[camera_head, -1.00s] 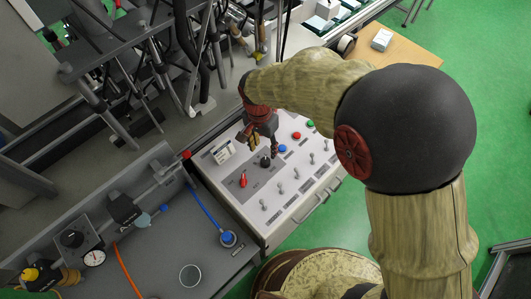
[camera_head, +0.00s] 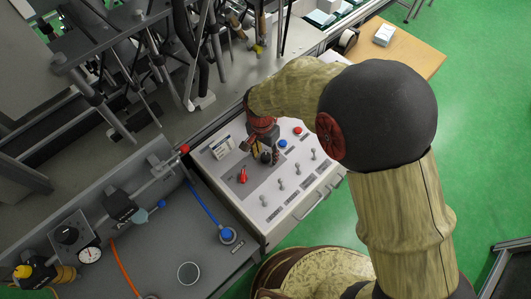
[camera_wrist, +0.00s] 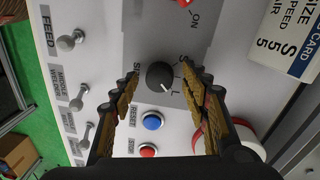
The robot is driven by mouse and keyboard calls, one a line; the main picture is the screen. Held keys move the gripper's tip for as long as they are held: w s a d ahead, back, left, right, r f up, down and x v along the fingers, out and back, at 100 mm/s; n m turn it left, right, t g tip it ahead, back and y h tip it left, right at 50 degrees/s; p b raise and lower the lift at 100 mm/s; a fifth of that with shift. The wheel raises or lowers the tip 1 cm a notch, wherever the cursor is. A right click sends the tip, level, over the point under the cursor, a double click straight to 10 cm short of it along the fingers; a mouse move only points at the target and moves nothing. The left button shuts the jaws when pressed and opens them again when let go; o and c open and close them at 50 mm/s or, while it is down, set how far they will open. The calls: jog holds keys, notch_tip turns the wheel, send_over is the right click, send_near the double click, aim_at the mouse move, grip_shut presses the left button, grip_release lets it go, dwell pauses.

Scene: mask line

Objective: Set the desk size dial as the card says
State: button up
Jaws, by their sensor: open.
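In the head view the card (camera_head: 221,149) stands on the panel. My gripper (camera_wrist: 160,82) is open around the dial's sides, contact not visible; it also shows over the panel (camera_head: 265,148).
A blue button (camera_wrist: 152,121) and red button (camera_wrist: 148,151) lie close to the dial. Several metal toggles (camera_wrist: 72,41) line the panel's edge. A red switch (camera_head: 243,176) is beside the dial. Machine tubes and frames crowd the upper left of the head view.

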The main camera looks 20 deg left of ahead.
jog(key=shift+c, duration=1.2)
jog(key=c, duration=0.9)
jog(key=shift+r+n+p, duration=0.1)
jog(key=shift+n+p, duration=0.25)
jog(key=shift+n, duration=0.05)
jog(key=n+p, duration=0.2)
jog(key=n, duration=0.1)
jog(key=n+p, duration=0.2)
jog(key=n, duration=0.3)
jog(key=shift+s+t+p, duration=0.1)
jog(key=shift+t+p, duration=0.2)
jog(key=n+p, duration=0.2)
jog(key=n, duration=0.2)
jog(key=shift+n, duration=0.4)
jog(key=n+p, duration=0.2)
jog(key=n, duration=0.2)
jog(key=shift+y, duration=0.3)
jog(key=shift+n, duration=0.3)
